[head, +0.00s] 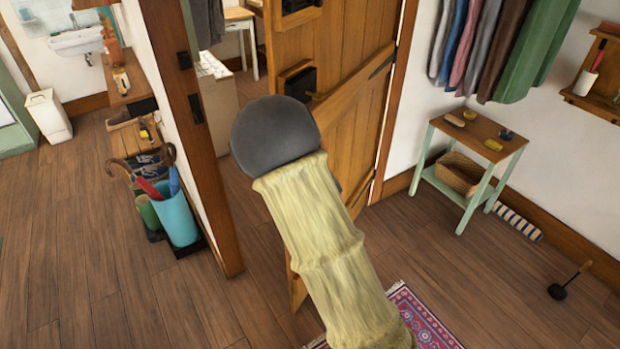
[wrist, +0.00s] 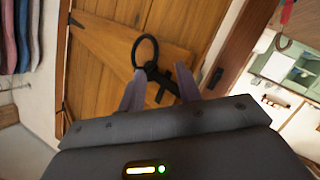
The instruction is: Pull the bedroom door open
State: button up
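The plank wooden door (head: 352,110) stands ajar in the head view, with black strap hinges on its right side and a gap between it and the left door post (head: 180,90). A black lock box (head: 298,80) is on its face. The wrist view shows the door (wrist: 105,70) close up, with a black ring handle (wrist: 145,50) and a black latch piece (wrist: 160,92). My gripper (wrist: 160,76) is open, its fingers apart on either side of the handle's lower part. I cannot tell whether they touch it. In the head view my arm hides the fingers.
A blue umbrella bin (head: 176,212) stands left of the door post. A small side table (head: 480,130) and hanging clothes (head: 490,40) are on the right. A patterned rug (head: 425,318) lies at the bottom. Floor between the rug and side table is clear.

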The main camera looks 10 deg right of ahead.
jog(key=shift+d, duration=0.15)
jog(key=shift+c, duration=0.4)
jog(key=shift+s+d, duration=0.1)
jog(key=shift+d, duration=0.05)
grip_shut()
jog(key=s+d+m+g, duration=0.1)
jog(key=s+m+g, duration=0.5)
jog(key=s, duration=1.8)
jog(key=g, duration=0.6)
jog(key=shift+s+d+r+m+y, duration=0.15)
jog(key=shift+d+r+m+y, duration=0.15)
jog(key=shift+r, duration=0.1)
